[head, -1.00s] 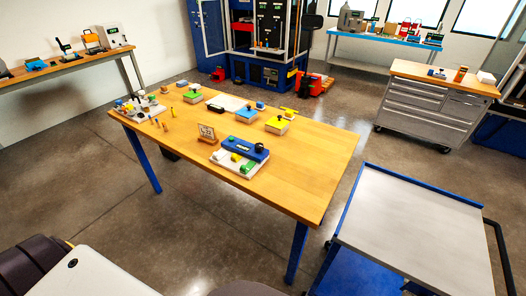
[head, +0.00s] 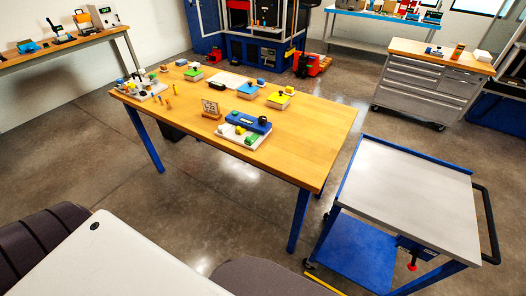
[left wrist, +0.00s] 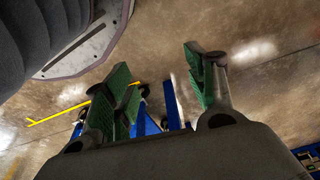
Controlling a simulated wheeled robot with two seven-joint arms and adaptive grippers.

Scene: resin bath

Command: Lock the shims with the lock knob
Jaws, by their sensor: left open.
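The fixture stands on the wooden table near its front right part, with a white base (head: 227,131) and a blue bar (head: 243,121) across it. A small black knob (head: 262,119) sits at the bar's right end; I cannot tell whether it is tight. Small yellow (head: 240,130) and green (head: 250,140) blocks, which look like the shims, lie along the base's front. My left gripper (left wrist: 160,78) shows only in the left wrist view. Its green-padded fingers are apart with nothing between them, over the floor and away from the fixture. My right gripper is in neither view.
The wooden table (head: 300,150) also holds a sign card (head: 211,108), a second white fixture (head: 150,92) at its left end and several small coloured blocks. A grey-topped blue cart (head: 410,190) stands to the right. Bare floor lies between me and the table.

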